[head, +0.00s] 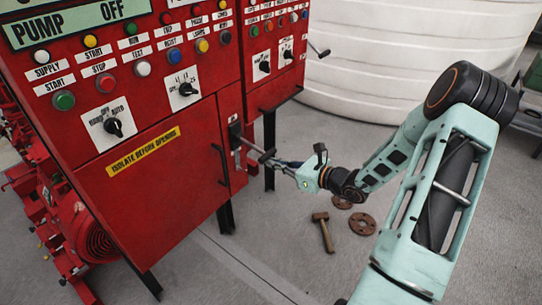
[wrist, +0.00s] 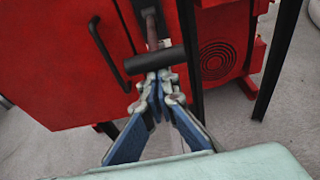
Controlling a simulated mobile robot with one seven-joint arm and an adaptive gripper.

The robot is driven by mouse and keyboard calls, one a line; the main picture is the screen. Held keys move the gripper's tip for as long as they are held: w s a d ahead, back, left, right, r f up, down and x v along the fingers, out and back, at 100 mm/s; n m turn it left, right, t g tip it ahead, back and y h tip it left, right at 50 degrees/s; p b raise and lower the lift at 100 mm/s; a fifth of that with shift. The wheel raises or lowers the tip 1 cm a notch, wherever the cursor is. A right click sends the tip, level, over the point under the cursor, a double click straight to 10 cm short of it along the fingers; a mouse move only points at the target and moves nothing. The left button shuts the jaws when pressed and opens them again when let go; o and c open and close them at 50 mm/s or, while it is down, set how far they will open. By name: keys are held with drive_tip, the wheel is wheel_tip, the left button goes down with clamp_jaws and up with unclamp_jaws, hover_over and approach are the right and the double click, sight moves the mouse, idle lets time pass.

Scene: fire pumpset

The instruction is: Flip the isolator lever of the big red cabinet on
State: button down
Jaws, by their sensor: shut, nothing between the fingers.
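The big red cabinet (head: 175,185) stands at the left of the head view, with a yellow "ISOLATE BEFORE OPENING" label on its door. Its isolator lever (head: 250,145) sticks out from a dark plate on the narrow right-hand part of the front. In the wrist view the lever (wrist: 150,28) ends in a black crossbar (wrist: 153,62). My gripper (head: 285,166) is at the lever's outer end. In the wrist view its blue fingers (wrist: 158,83) are together, with their tips just below the crossbar. Whether they touch it I cannot tell.
A black door handle (wrist: 108,48) is left of the lever. A smaller red cabinet (head: 275,45) with its own lever (head: 319,50) stands behind. A hammer (head: 323,232) and rusty flanges (head: 362,223) lie on the floor. A large white tank (head: 400,60) is at the back.

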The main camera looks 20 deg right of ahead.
drive_tip(key=shift+w+a+r+g+h+p, duration=0.25)
drive_tip(key=shift+r+g+h+p, duration=0.4)
drive_tip(key=shift+r+p, duration=1.5)
drive_tip(key=shift+w+a+r+g+h+p, duration=0.15)
drive_tip(key=shift+w+r+g+h+p, duration=0.5)
drive_tip(key=shift+r+p, duration=1.5)
drive_tip(key=shift+w+a+r+g+h+p, duration=0.1)
drive_tip(key=shift+a+r+g+h+p, duration=0.15)
drive_tip(key=shift+r+g+p, duration=1.8)
drive_tip(key=shift+w+f+t+p, duration=0.1)
drive_tip(key=shift+f+t+p, duration=0.35)
drive_tip(key=shift+t+p, duration=0.5)
wheel_tip(320, 180, down, 5)
drive_tip(key=s+d+b, duration=0.2)
drive_tip(key=b, duration=0.2)
drive_tip(key=a+r+p+v, duration=0.1)
drive_tip(key=v, duration=0.9)
drive_tip(key=shift+a+r+p, duration=0.15)
drive_tip(key=shift+r+p, duration=0.15)
drive_tip(key=shift+r, duration=0.15)
drive_tip(key=shift+w+h, duration=0.2)
drive_tip(key=shift+h, duration=0.05)
